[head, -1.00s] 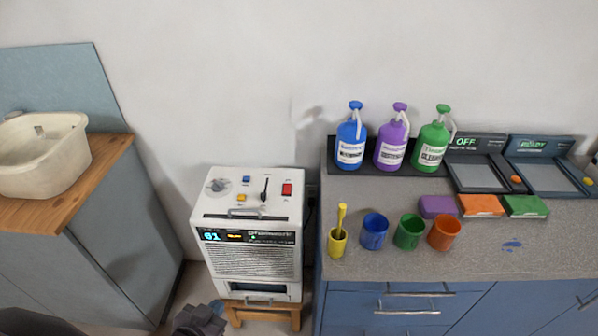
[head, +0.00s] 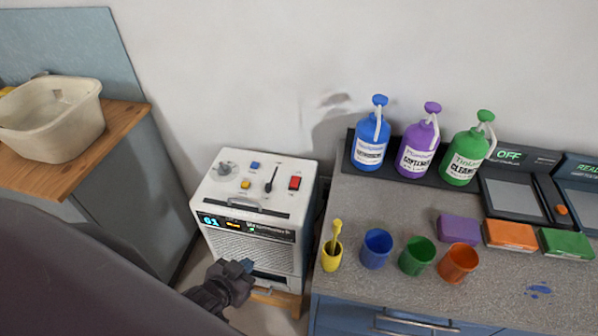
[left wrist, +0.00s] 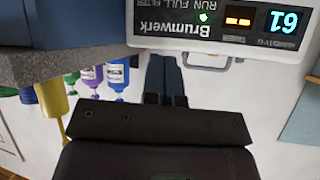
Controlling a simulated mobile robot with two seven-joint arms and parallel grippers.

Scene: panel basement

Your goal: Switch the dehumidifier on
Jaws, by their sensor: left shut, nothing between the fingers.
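The dehumidifier (head: 250,215) is a white box on a low wooden stand. Its top carries a grey knob (head: 227,168), a blue button (head: 255,165), a yellow button (head: 245,184), a black lever (head: 271,180) and a red switch (head: 294,183). Its front display (head: 211,220) reads 61 and shows orange and green lights. In the left wrist view the display (left wrist: 284,22) appears upside down. My left gripper (head: 246,266) is shut and empty, low in front of the dehumidifier's front face. Its closed fingers (left wrist: 163,75) also show in the left wrist view. My right gripper is not in view.
A grey counter (head: 400,205) on the right holds blue, purple and green bottles (head: 460,158), several cups (head: 377,248), sponges (head: 509,234) and two dark panels. A wooden-topped cabinet (head: 125,130) with a cream basin (head: 55,115) stands left. The space above the dehumidifier is clear.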

